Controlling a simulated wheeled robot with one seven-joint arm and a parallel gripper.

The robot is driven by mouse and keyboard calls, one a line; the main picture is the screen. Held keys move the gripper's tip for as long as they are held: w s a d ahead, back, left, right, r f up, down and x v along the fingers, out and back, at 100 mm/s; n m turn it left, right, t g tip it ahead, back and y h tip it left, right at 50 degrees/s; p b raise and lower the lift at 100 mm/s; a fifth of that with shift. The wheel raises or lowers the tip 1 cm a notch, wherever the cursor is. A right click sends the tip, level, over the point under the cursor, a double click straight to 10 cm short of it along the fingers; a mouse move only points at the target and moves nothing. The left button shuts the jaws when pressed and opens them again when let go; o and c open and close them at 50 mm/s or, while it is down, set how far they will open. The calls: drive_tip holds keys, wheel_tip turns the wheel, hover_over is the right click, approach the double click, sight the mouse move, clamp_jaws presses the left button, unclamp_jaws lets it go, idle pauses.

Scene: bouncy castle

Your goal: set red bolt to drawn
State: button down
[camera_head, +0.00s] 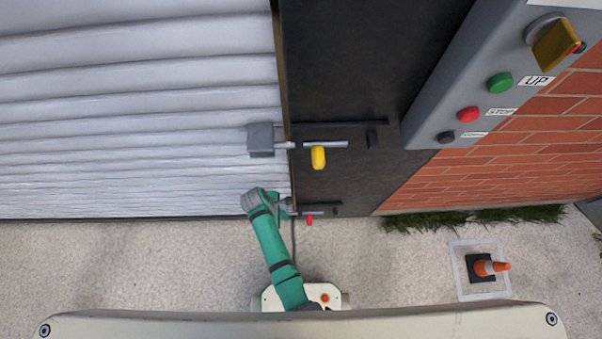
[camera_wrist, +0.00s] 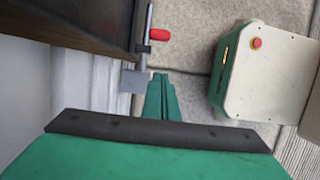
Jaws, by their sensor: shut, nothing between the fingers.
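The red bolt is a thin metal rod (camera_head: 322,212) with a red handle (camera_head: 309,220), low on the dark door post. In the wrist view the red handle (camera_wrist: 160,34) sticks out to the right of the rod, and the rod's near end reaches a grey block (camera_wrist: 132,80). I cannot tell clearly whether the rod enters the block. My gripper (camera_head: 289,208) is beside the left end of the rod, and the arm hides the block in the head view. In the wrist view my gripper (camera_wrist: 160,76) is shut and empty, close to the block and apart from the red handle.
A second bolt with a yellow handle (camera_head: 318,157) sits above, its rod at a grey block (camera_head: 261,140) on the white slatted shutter (camera_head: 130,110). A grey button box (camera_head: 440,110) is on the brick wall at right. A traffic cone (camera_head: 489,267) stands on the pale ground.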

drive_tip(key=d+f, duration=0.7)
drive_tip(key=f, duration=0.3)
drive_tip(key=shift+f, duration=0.15)
drive_tip(key=shift+w, duration=0.1)
idle(0.5)
